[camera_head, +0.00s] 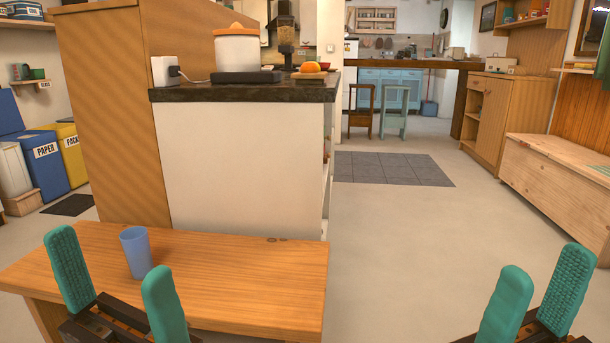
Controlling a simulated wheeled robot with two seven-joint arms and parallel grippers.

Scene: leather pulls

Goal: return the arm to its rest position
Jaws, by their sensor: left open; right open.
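My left gripper (115,283) is at the lower left with its two teal fingers apart, and nothing is between them that I can see. It is in front of and over the near part of the wooden table. My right gripper (535,300) is at the lower right, also with its teal fingers apart and empty, above the open floor. A blue cup (136,252) stands upright on the table, seen between the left fingers but further back. Most of both arms is outside the view.
The wooden table (255,280) fills the lower left. Behind it stands a white counter (240,160) with a dark top holding a juicer (237,52) and fruit. A wooden chest (560,175) is at the right. The floor (420,240) between table and chest is clear.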

